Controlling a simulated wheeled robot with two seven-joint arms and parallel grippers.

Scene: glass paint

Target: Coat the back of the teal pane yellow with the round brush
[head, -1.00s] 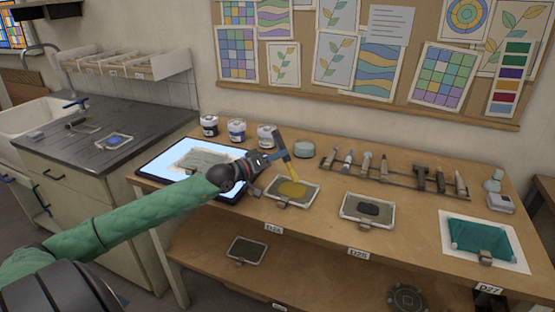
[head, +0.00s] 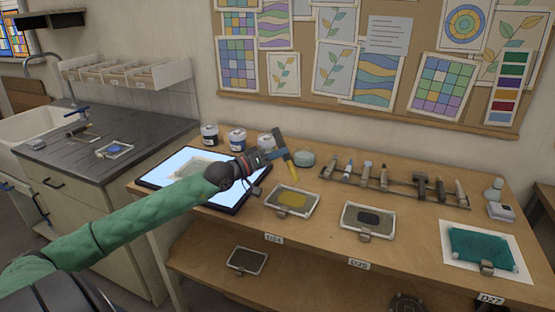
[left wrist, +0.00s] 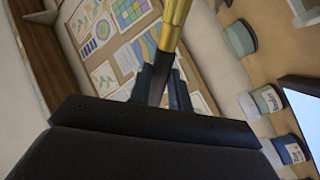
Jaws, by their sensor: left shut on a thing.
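My left gripper (head: 272,156) is shut on a brush (head: 290,167) with a yellow lower part. It holds the brush tilted, with its lower end over the far edge of a tray of yellow paint (head: 291,200). The brush (left wrist: 172,25) also shows between the fingers of the left gripper (left wrist: 160,85) in the left wrist view; its tip is out of that frame. The teal pane (head: 480,246) lies on white paper at the right end of the bench, with a small grey clip or block at its front edge. My right gripper is not in view.
A tray with a dark patch (head: 368,219) lies between the yellow tray and the teal pane. A rack of several tools (head: 400,188) stands behind. A lit panel (head: 160,180) and several jars (head: 237,140) are at the left.

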